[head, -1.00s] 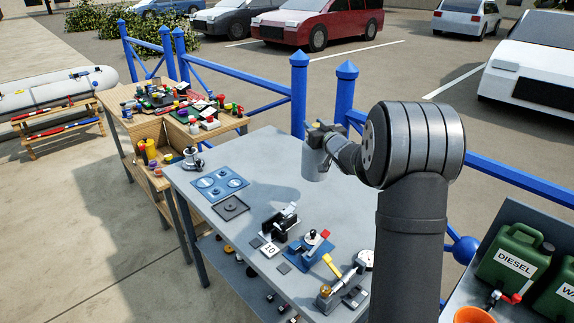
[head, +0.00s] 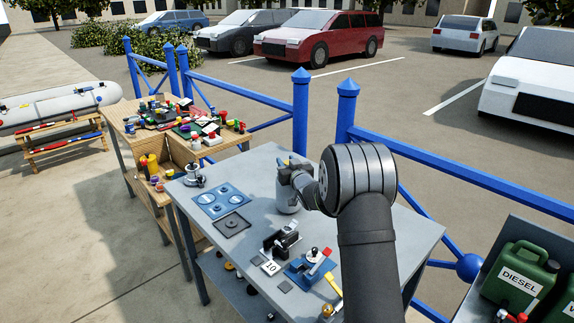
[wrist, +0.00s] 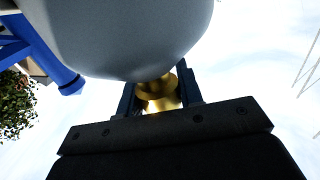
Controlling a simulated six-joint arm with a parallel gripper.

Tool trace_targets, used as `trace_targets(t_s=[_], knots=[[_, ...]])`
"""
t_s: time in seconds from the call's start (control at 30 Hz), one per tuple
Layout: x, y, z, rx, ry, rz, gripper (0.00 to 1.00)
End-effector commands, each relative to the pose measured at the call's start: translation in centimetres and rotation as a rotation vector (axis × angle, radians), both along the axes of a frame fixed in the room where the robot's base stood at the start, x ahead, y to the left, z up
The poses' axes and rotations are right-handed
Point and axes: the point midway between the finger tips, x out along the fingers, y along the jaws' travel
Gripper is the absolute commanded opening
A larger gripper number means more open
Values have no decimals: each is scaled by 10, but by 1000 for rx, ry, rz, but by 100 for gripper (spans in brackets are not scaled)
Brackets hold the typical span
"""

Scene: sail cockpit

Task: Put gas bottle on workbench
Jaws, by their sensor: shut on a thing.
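The gas bottle (head: 287,197) is a grey cylinder at the far middle part of the grey workbench (head: 365,240). My gripper (head: 290,167) is at its top, partly hidden by my wrist. In the wrist view the gas bottle (wrist: 130,35) fills the upper middle, and my gripper (wrist: 160,92) is shut on its brass valve (wrist: 160,95). The bottle looks upright in the head view. I cannot tell whether its base touches the bench top.
Left of the bottle are a blue panel with round dials (head: 221,200), a dark square plate (head: 232,224) and a metal fitting (head: 194,174). A black device (head: 282,240) and a blue tool (head: 308,267) lie in front. Blue railing (head: 301,115) runs behind the bench.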

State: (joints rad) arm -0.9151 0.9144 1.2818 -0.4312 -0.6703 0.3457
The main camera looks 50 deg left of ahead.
Motion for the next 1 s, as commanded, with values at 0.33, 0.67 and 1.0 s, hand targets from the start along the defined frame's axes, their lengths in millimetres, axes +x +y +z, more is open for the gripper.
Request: trace_targets(t_s=[0.33,0.67,1.0], knots=[[1,0,-5,5,-3,-1,0],[0,0,-10,1,-1,-1,55],[-2,-7,-6,0,0,-1,55]])
